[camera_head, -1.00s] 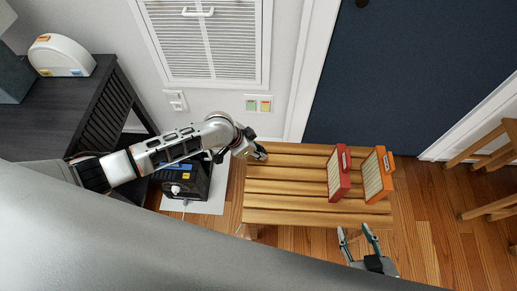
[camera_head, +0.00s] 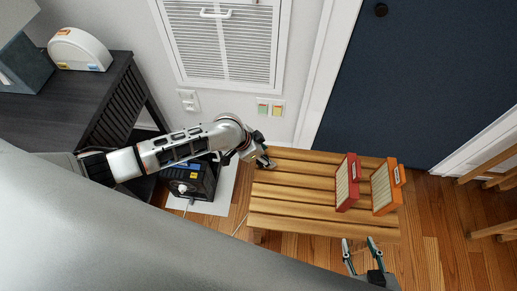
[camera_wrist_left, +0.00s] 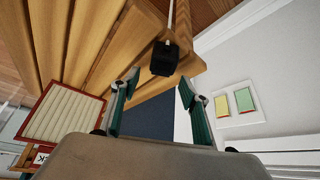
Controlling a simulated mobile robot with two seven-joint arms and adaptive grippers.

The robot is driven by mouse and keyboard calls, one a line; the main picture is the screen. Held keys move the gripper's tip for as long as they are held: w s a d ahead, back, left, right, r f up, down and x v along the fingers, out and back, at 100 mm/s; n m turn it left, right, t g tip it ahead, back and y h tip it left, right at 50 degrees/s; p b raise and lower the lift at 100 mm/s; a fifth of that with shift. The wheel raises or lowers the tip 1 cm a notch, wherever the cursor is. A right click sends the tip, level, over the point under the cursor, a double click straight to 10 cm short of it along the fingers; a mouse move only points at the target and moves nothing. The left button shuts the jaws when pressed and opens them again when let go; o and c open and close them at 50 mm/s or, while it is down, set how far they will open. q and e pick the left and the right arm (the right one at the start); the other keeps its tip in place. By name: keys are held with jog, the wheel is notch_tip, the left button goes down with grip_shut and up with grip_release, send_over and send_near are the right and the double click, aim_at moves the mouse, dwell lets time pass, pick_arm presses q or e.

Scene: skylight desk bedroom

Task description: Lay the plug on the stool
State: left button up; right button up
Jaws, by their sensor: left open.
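The stool (camera_head: 300,222) is a slatted wooden one, below the dark blue door. My left gripper (camera_head: 266,161) is over its left end. In the left wrist view, the plug (camera_wrist_left: 163,60) is a black block with a pale cord running up from it. It appears to rest on the end slats of the stool, just beyond the tips of my left gripper (camera_wrist_left: 159,82), whose fingers are apart with nothing between them. The plug is not discernible in the head view. My right gripper (camera_head: 360,246) is open and empty at the stool's front edge.
A red-framed filter (camera_head: 347,182) and an orange-framed filter (camera_head: 385,187) stand on the stool's right half. The stool's middle is clear.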

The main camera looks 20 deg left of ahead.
pick_arm(q)
jog(key=v, duration=1)
jog(key=shift+r, duration=0.4)
jog(key=shift+s, duration=0.1)
